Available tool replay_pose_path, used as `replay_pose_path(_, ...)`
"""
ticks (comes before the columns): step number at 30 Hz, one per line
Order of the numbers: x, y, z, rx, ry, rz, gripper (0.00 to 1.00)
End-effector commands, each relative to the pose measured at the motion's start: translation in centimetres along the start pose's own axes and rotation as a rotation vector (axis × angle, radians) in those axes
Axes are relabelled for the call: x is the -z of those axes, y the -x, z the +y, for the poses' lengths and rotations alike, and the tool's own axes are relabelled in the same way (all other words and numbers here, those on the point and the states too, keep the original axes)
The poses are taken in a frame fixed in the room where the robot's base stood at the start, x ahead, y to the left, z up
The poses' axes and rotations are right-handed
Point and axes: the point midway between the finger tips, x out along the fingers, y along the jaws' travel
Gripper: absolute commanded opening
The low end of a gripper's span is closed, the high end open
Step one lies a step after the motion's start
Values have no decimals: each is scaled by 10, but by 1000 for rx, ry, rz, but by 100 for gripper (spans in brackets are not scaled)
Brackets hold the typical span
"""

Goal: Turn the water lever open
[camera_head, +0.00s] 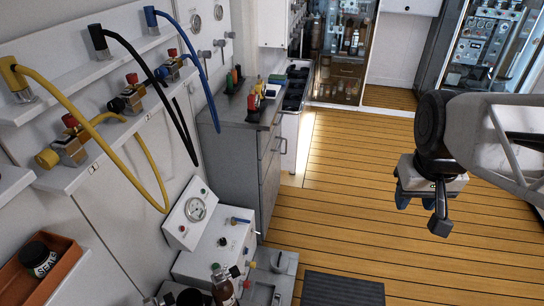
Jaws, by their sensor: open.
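A white panel box (199,234) with a round gauge stands at the lower middle of the head view. A small lever with a blue handle (240,220) sticks out sideways on its upper right part. I cannot read any label on it, so I cannot tell for sure that it is the water lever. My gripper (422,211) hangs over the wooden floor at the right, well apart from the panel. It is open, and I see nothing between its fingers.
Yellow, black and blue hoses (110,172) hang from wall shelves at the left. A grey cabinet (242,160) stands behind the panel. An orange tray (40,270) holds a jar at lower left. Open wooden floor (340,215) lies between gripper and panel.

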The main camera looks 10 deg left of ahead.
Motion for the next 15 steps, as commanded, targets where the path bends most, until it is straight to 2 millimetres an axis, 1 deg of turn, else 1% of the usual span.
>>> replay_pose_path(1,11,-2,-2,-2,20,-8,43)
replay_pose_path(9,63,-15,-16,-12,122,-41,43)
replay_pose_path(15,101,-30,-30,-20,198,-67,43)
